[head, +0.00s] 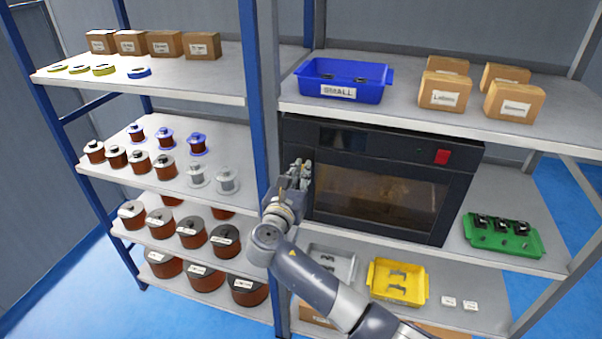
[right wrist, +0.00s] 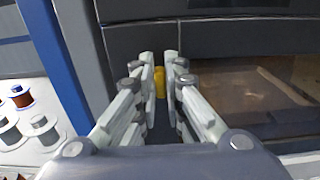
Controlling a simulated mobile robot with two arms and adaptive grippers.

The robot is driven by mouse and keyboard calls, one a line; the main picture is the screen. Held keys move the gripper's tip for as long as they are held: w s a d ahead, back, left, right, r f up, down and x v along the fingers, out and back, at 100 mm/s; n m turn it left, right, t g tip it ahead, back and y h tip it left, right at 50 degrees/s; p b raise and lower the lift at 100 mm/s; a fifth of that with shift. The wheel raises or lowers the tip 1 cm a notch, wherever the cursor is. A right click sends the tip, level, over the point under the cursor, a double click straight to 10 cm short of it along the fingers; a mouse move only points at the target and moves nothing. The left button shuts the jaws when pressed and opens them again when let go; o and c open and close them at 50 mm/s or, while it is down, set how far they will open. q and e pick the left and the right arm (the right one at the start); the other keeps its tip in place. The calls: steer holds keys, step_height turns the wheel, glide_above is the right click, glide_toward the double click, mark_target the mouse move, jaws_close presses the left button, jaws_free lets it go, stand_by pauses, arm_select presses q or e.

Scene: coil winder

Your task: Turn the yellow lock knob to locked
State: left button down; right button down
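The yellow lock knob (right wrist: 160,82) shows in the right wrist view, on the dark left side of the black machine's front, between my right gripper's fingers. In the head view the knob is hidden behind my right gripper (head: 301,172), which is at the left edge of the black machine (head: 385,143). The same gripper in the right wrist view (right wrist: 164,72) has its fingers apart on either side of the knob. I cannot tell whether the fingers touch it. My left gripper is not in view.
The blue upright (head: 262,90) stands just left of my right gripper. Shelves with wire spools (head: 192,232) are left of it. A blue bin (head: 343,82) is above the machine. A green tray (head: 502,236) is at right, and a yellow tray (head: 397,283) is below.

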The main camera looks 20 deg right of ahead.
steer(key=shift+m, duration=0.3)
steer(key=shift+s+d+f+m+b, duration=0.1)
steer(key=shift+d+f+m+b, duration=0.1)
steer(key=shift+m+b, duration=2.25)
steer(key=shift+s+d+f+m+b, duration=0.15)
steer(key=shift+m+b, duration=1.3)
steer(key=shift+m, duration=1.9)
steer(key=shift+s+d+f+m+b, duration=0.15)
steer(key=shift+f+m+b, duration=0.1)
steer(key=shift+m+b, duration=2.2)
steer(key=shift+w+m+p, duration=0.1)
steer(key=shift+m+p, duration=0.4)
steer(key=shift+m, duration=0.05)
steer(key=c, duration=1.7)
jaws_free()
